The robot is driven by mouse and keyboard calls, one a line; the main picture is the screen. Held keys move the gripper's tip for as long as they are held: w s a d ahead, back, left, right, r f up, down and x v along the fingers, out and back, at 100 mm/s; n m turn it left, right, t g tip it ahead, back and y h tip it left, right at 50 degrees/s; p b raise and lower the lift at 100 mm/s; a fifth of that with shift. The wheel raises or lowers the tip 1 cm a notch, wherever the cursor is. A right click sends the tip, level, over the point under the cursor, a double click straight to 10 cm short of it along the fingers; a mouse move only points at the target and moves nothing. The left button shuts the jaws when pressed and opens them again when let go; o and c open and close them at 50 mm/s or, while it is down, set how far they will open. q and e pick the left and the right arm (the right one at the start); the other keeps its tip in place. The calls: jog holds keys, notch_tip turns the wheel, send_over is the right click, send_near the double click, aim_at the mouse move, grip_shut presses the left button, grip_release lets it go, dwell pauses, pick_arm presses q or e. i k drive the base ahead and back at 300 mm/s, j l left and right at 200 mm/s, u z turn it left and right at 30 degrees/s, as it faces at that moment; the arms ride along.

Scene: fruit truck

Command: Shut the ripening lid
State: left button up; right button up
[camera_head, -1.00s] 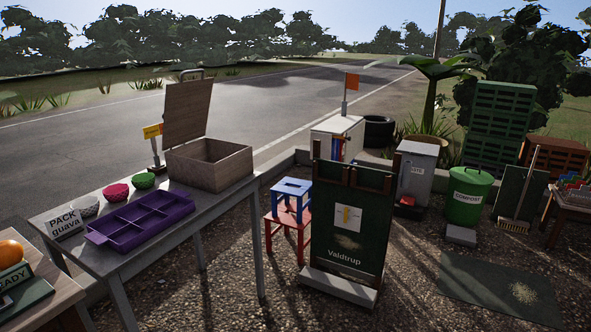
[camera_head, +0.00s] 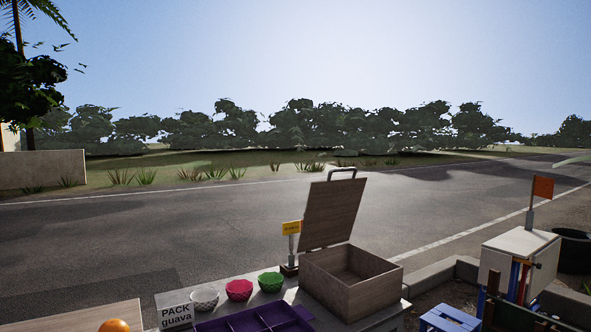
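The ripening box (camera_head: 351,282) is a wooden box at the back right of the grey table, in the lower middle of the head view. Its lid (camera_head: 331,213) stands open, tilted up and slightly back at the box's rear left side, with a dark handle (camera_head: 343,171) at its top edge. The part of the box interior that shows looks empty. Neither of my grippers is in the head view.
A purple divided tray (camera_head: 255,319), a "PACK guava" sign (camera_head: 176,315), and white (camera_head: 205,298), red (camera_head: 239,289) and green (camera_head: 271,281) bowls share the table. A yellow sign (camera_head: 291,228) stands behind the box's left. A white cabinet with an orange flag (camera_head: 543,187) is at right.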

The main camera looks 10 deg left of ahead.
aim_at(332, 206)
jog(key=i+l+u, duration=0.25)
jog(key=u, duration=0.15)
jog(key=i+l+u, duration=0.4)
jog(key=k, duration=0.1)
